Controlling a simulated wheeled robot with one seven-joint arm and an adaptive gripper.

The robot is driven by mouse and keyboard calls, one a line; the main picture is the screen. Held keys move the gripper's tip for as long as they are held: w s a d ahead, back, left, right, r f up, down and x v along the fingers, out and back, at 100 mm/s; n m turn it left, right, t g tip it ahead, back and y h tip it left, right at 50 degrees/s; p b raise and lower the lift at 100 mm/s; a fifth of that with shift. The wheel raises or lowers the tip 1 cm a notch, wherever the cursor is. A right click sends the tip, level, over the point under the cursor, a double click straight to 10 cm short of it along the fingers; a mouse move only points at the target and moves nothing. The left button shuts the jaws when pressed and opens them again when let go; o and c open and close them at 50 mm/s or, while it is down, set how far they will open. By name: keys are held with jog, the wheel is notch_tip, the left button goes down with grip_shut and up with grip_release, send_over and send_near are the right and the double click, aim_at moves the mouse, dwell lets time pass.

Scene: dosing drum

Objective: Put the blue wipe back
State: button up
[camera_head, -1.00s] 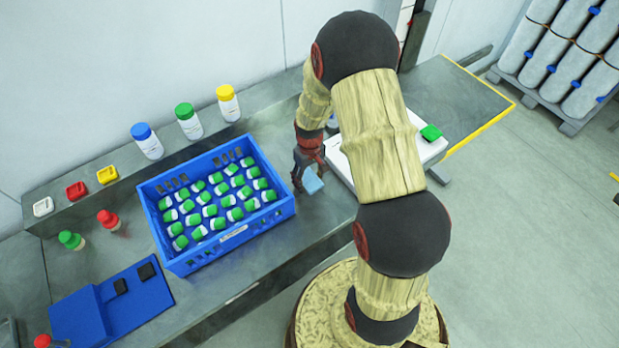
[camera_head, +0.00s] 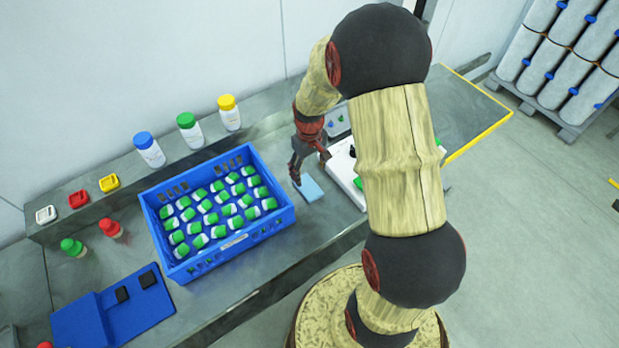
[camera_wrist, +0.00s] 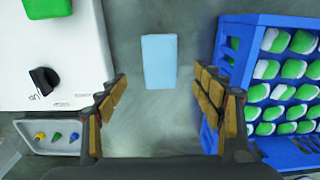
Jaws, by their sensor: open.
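The blue wipe (camera_head: 309,189) is a light-blue flat rectangle lying on the grey bench, between the blue crate and the white device. In the wrist view the wipe (camera_wrist: 160,61) lies flat, ahead of my fingertips and roughly centred between them. My gripper (camera_head: 310,166) is just behind the wipe in the head view and apart from it. In the wrist view my gripper's fingers (camera_wrist: 161,92) are spread wide with only bare bench between them.
A blue crate (camera_head: 233,243) with several green-capped bottles stands left of the wipe. A white device (camera_wrist: 75,60) with a black knob stands on its other side, beside a small grey tray (camera_wrist: 50,149) with coloured pieces. Three capped bottles stand behind the crate.

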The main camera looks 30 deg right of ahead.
jog(key=s+a+r+t, duration=0.15)
jog(key=a+r, duration=0.25)
jog(key=r, duration=0.6)
jog(key=s+a+r+t, duration=0.1)
jog(key=s+a+r, duration=0.2)
jog(key=r, duration=0.6)
jog(key=s+a+r+t, duration=0.1)
jog(key=s+a+r, duration=0.2)
jog(key=s+r, duration=0.2)
jog(key=s+a+r+t, duration=0.2)
jog(key=s+a+r, duration=0.2)
jog(key=s, duration=0.5)
jog(key=shift+v, duration=1.1)
jog(key=shift+w+a, duration=0.15)
notch_tip(320, 180, down, 8)
jog(key=b, duration=0.7)
jog(key=shift+b, duration=0.4)
